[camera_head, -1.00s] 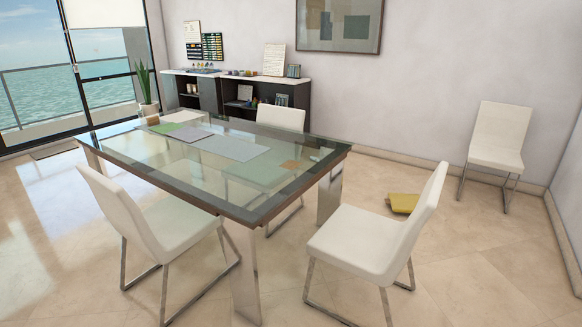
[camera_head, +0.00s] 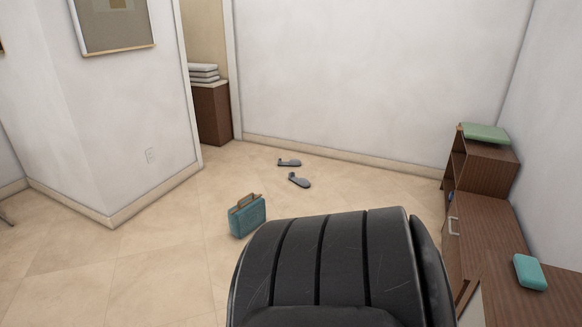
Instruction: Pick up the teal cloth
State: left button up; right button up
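A small teal folded item (camera_head: 530,272), which looks like the teal cloth, lies on the low part of the brown cabinet (camera_head: 495,240) at the right. A green folded item (camera_head: 485,133) lies on the cabinet's taller part. A teal case with a brown handle (camera_head: 248,217) stands on the floor left of centre. Neither of my grippers is in view.
A black ribbed padded chair back (camera_head: 335,260) fills the bottom centre, left of the cabinet. Grey slippers (camera_head: 299,180) lie on the floor beyond it. A doorway at the back left shows folded white items (camera_head: 203,73).

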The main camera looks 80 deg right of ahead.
aim_at(529, 273)
jog(key=i+j+z, duration=0.1)
jog(key=z, duration=3.75)
jog(key=i+z, duration=0.15)
jog(key=z, duration=0.75)
jog(key=i+z, duration=0.1)
jog(key=z, duration=0.4)
